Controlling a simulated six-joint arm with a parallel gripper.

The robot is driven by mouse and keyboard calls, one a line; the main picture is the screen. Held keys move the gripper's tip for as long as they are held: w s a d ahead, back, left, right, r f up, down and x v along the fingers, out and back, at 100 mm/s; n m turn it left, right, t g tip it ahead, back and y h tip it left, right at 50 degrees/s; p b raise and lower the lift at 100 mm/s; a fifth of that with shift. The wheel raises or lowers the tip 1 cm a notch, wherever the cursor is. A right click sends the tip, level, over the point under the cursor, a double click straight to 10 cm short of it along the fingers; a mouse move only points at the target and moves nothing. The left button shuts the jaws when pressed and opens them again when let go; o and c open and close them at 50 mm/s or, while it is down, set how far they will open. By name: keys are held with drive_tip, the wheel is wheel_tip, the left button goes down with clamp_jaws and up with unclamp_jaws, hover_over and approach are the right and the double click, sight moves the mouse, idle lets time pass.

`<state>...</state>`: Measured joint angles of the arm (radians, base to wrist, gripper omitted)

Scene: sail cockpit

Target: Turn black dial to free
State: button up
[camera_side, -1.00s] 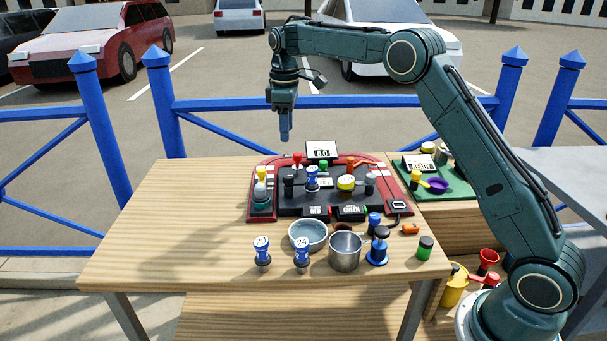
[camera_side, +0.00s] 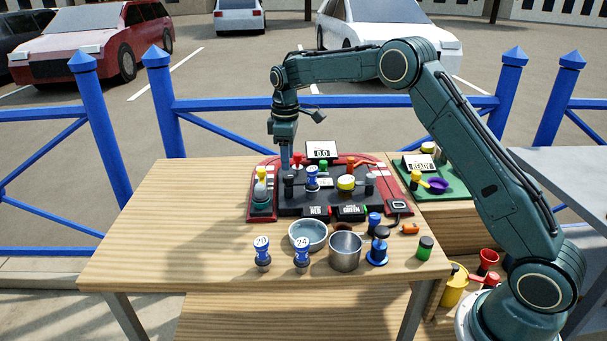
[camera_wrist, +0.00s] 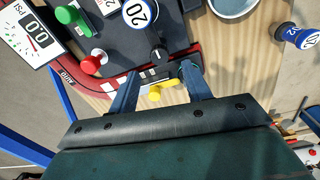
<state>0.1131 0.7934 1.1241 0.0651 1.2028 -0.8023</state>
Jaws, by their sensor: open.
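The black dial (camera_wrist: 158,53) stands on the dark panel of the red-edged console (camera_side: 275,208). It has a pale mark on its top in the wrist view. In the side view the dial (camera_side: 289,184) is at the panel's left end. My gripper (camera_wrist: 159,74) is open, its two fingers apart and pointing down. In the wrist view the dial lies just beyond the fingertips, roughly centred between them. In the side view my gripper (camera_side: 285,165) is just above and behind the dial, and nothing is held. I cannot tell whether the fingers touch it.
A gauge (camera_side: 321,151) stands behind. The left tabletop (camera_side: 170,220) is clear.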

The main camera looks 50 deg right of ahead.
sight(288, 176)
drive_tip(key=shift+w+d+f, duration=0.1)
drive_tip(key=shift+f, duration=2.8)
drive_tip(key=c, duration=1)
